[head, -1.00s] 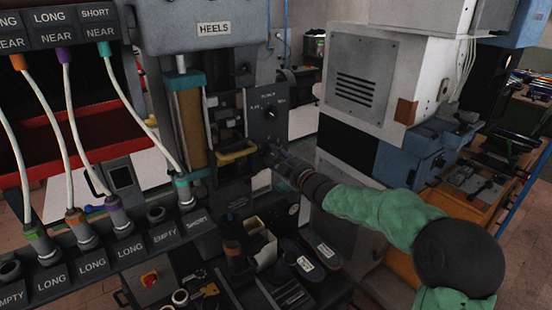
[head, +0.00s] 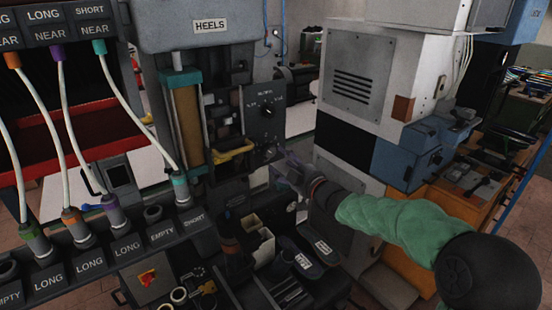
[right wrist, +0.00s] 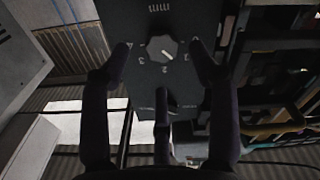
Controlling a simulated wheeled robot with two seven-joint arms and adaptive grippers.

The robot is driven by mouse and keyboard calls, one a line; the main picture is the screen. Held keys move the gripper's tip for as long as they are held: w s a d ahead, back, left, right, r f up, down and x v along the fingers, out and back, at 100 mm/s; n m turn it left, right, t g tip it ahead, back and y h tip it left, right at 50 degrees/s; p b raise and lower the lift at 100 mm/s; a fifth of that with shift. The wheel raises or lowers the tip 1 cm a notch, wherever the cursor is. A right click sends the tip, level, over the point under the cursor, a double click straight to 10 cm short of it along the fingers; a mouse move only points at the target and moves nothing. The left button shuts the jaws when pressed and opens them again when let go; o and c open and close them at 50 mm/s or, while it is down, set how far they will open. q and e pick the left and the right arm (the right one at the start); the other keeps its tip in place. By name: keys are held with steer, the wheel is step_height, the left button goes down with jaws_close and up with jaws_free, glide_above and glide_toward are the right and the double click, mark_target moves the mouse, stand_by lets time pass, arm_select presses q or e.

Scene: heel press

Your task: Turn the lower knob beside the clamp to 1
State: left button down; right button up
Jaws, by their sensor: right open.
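The dark control panel (head: 266,118) stands beside the press, right of a yellow bar (head: 233,151) that may be part of the clamp. The panel carries an upper knob (head: 267,109) and a lower knob (head: 269,152). My right gripper (head: 285,165) is open and empty, just right of and below the lower knob. In the right wrist view a grey knob (right wrist: 162,48) with a white pointer mark lies between the spread fingertips, seemingly beyond them. Small numerals surround it, including a 2 and a 3. The pointer slants toward the picture's lower right. Left gripper is out of view.
A rack with labelled sockets (head: 122,248) and pale hoses fills the left. Shoe soles (head: 322,250) and small bins lie below the gripper. A white and blue machine (head: 358,85) stands at right, behind my right arm.

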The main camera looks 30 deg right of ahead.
steer(key=s, duration=0.7)
steer(key=shift+d, duration=0.25)
steer(key=shift+f, duration=0.15)
